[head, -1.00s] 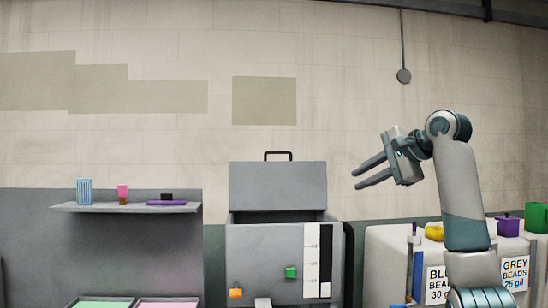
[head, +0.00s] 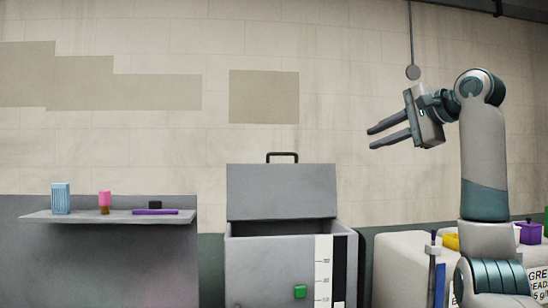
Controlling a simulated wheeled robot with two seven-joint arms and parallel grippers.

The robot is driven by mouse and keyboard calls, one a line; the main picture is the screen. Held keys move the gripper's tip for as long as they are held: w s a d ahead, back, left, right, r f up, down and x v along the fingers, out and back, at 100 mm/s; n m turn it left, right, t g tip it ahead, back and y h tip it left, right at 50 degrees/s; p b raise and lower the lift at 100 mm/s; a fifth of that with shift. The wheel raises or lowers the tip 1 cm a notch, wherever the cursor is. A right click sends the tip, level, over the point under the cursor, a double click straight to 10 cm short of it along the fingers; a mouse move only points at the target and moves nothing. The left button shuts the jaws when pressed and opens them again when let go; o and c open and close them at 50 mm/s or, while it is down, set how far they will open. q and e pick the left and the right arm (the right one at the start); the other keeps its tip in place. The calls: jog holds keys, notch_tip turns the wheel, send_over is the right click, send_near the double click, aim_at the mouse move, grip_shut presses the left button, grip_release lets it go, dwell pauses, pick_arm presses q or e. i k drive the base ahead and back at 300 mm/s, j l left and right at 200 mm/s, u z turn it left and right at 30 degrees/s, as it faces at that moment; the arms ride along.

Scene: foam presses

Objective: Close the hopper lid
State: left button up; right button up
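The hopper (head: 268,265) is a grey box at the lower middle of the head view. Its grey lid (head: 281,192) stands up at the back, open, with a dark handle (head: 282,155) on its top edge. A dark opening shows below the lid. My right gripper (head: 371,138) is raised to the right of the lid and a little above it, fingers apart and pointing left. Nothing is between its fingers, and it does not touch the lid. My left gripper is not in view.
A grey shelf (head: 108,217) at left holds a blue striped cup (head: 60,198), a pink-topped item (head: 105,200) and a purple item (head: 156,212). Pale bins (head: 398,260) stand at right.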

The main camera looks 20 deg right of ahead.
aim_at(296, 190)
jog(key=i, duration=1.4)
